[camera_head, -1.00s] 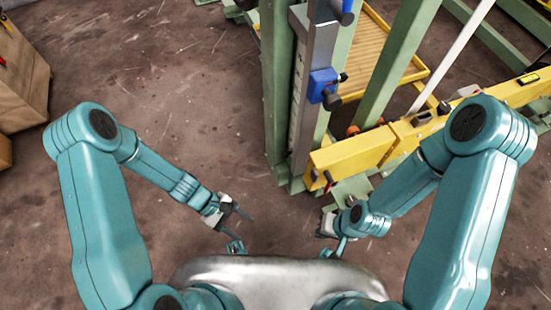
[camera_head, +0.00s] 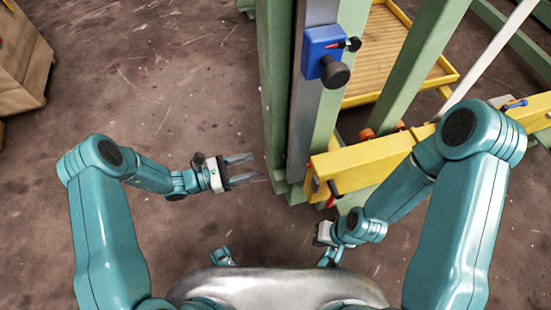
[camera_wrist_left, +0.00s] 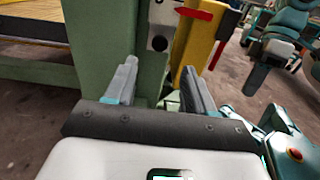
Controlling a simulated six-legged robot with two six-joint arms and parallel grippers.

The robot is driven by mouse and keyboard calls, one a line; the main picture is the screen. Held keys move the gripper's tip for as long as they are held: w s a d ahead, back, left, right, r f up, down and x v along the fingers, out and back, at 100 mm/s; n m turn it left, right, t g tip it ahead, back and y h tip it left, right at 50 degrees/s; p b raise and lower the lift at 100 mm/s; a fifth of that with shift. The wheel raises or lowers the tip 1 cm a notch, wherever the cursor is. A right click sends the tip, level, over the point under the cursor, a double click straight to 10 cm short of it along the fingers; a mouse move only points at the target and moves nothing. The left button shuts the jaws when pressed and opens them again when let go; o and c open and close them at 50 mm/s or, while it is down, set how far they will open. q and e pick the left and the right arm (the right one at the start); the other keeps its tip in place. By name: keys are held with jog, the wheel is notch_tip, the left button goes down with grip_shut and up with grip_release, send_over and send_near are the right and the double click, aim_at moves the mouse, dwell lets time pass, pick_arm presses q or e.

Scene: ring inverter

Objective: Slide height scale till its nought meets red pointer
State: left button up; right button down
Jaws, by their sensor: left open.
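A grey metal strip (camera_head: 312,85), likely the height scale, runs up the green post (camera_head: 276,85); its markings and nought cannot be read. A blue block (camera_head: 322,45) with a black knob (camera_head: 335,73) sits on it. In the left wrist view the strip's lower end (camera_wrist_left: 161,18) shows, with a red pointer-like piece (camera_wrist_left: 193,14) beside it. My left gripper (camera_head: 252,169) is open and empty, left of the post's foot and apart from it. Its two fingers (camera_wrist_left: 160,72) point towards the post in the wrist view. My right gripper (camera_head: 329,250) is low near my body, its jaws unclear.
A yellow beam (camera_head: 370,166) runs right from the post, with a black handle (camera_head: 334,188) and a red part (camera_head: 331,202) at its near end. A slatted yellow tray (camera_head: 385,70) lies behind. A wooden crate (camera_head: 22,60) stands far left. The floor between is clear.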

pick_arm(q)
jog(key=b+x, duration=0.1)
jog(key=x, duration=0.7)
jog(key=shift+d, duration=0.35)
jog(key=shift+w, duration=0.1)
